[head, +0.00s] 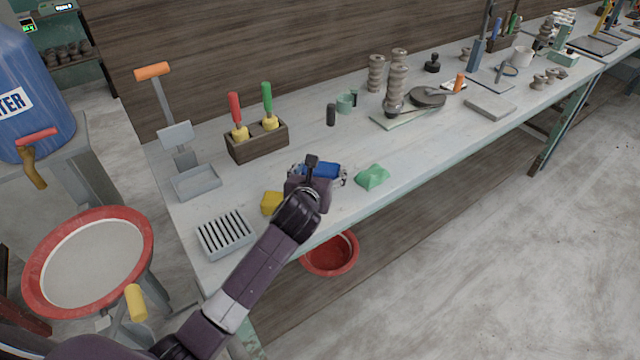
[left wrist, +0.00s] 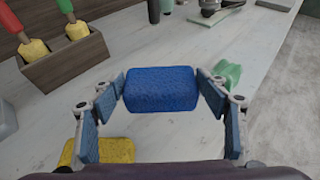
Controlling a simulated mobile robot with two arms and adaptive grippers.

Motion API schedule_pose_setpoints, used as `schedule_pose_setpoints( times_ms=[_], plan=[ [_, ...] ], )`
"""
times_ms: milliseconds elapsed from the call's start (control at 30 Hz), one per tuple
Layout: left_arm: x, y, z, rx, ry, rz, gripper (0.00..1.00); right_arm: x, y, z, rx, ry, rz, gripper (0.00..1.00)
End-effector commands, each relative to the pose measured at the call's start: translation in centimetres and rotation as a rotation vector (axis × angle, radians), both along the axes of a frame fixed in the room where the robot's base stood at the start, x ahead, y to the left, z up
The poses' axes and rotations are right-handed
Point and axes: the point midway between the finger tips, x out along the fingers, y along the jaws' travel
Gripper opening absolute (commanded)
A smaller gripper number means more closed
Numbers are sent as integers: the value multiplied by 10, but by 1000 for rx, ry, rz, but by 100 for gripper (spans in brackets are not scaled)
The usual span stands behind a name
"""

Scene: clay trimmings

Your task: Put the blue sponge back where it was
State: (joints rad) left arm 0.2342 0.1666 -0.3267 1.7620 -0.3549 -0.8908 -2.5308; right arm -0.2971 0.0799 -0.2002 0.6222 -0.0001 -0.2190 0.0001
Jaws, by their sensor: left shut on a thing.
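The blue sponge (head: 321,170) is between the fingers of my left gripper (head: 318,176), over the workbench. In the left wrist view the blue sponge (left wrist: 161,89) is gripped at both ends by the fingers of the left gripper (left wrist: 161,92). A yellow sponge (head: 271,203) lies on the bench just left of the gripper, partly hidden by it; it also shows in the left wrist view (left wrist: 104,151). My right gripper is in neither view.
A grey slotted rack (head: 224,234) stands at the near left of the workbench (head: 357,209). A wooden box (head: 257,142) with red- and green-handled tools stands behind. A red bucket (head: 331,255) is below the front edge. Bare bench lies right of the green sponge.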

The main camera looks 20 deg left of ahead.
Motion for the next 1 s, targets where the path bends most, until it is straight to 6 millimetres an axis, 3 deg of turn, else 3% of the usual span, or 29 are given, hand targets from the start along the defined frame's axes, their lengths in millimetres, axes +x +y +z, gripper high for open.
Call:
schedule_pose_setpoints(
  times_ms=[367,800,833,1000],
  plan=[
    [0,0,-45,-1,2,1,49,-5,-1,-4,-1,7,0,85],
    [0,1,-51,3,-1,0,49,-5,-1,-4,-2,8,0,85],
    [0,1,-51,2,-1,0,71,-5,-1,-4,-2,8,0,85],
    [0,0,-51,1,-1,1,85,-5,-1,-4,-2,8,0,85]
  ],
)
